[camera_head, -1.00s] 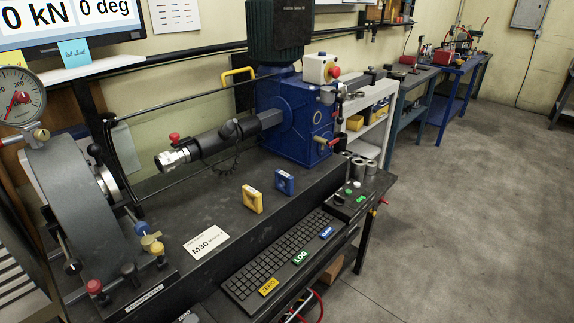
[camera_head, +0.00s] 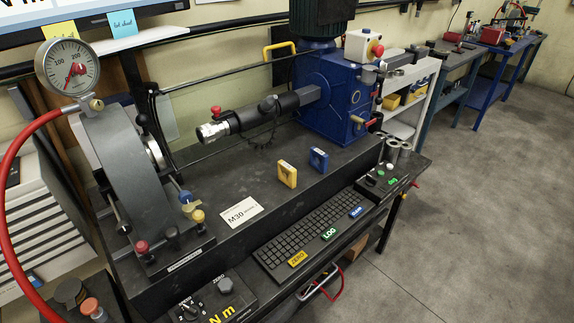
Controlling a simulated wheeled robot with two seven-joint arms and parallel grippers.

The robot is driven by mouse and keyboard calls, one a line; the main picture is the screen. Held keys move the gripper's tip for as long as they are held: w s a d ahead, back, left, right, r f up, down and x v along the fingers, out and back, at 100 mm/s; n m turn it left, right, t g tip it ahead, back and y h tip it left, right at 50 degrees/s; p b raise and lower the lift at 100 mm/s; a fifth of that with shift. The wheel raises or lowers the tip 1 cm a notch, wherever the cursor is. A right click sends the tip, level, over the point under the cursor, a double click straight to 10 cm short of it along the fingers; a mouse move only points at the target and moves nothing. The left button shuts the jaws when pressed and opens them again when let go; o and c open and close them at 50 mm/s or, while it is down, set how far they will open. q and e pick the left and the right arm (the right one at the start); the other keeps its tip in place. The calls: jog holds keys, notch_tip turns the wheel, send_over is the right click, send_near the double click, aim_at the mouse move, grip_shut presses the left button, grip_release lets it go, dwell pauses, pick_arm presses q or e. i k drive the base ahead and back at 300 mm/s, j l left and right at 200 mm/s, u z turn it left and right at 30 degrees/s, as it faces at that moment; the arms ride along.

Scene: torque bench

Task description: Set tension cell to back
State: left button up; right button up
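The likely tension cell is a thick grey ring-shaped body (camera_head: 135,170) at the left of the bench, with a dial gauge (camera_head: 69,68) on top. A red hose (camera_head: 14,170) runs by the gauge. Red (camera_head: 142,247), black, yellow (camera_head: 198,216) and blue (camera_head: 185,197) knobs stand at its base, by a label plate too small to read. I cannot tell which of these sets the cell. Neither of my grippers is in view.
A blue gearbox (camera_head: 335,95) with a black shaft tool (camera_head: 265,113) stands at the back. A yellow block (camera_head: 287,174), a blue block (camera_head: 318,159), an "M30" card (camera_head: 241,212) and a keyboard (camera_head: 312,232) lie on the bench. The floor at right is clear.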

aim_at(145, 197)
jog(key=u, duration=1.35)
